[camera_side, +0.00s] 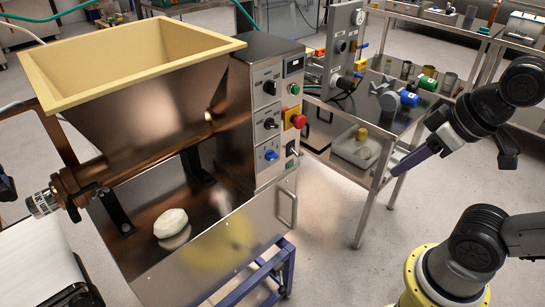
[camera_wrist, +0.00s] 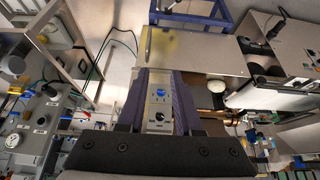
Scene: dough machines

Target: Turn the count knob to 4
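The machine's control panel (camera_side: 281,120) faces right in the side view. It carries two black knobs, an upper one (camera_side: 269,88) and a middle one (camera_side: 270,124), and a blue knob (camera_side: 271,155) below them. The labels are too small to read, so I cannot tell which is the count knob or its setting. My gripper (camera_side: 396,165) is well to the right of the panel, touching no knob. In the wrist view my gripper (camera_wrist: 161,74) has its purple fingers apart and empty. The blue knob (camera_wrist: 161,92) and a black knob (camera_wrist: 159,116) show between them, farther off.
A red stop button (camera_side: 298,121), a green button (camera_side: 294,89) and a black switch (camera_side: 292,148) share the panel. A cream-rimmed hopper (camera_side: 60,100) tops the machine; a dough piece (camera_side: 171,222) lies below. A metal table (camera_side: 345,170) with valves stands behind my gripper.

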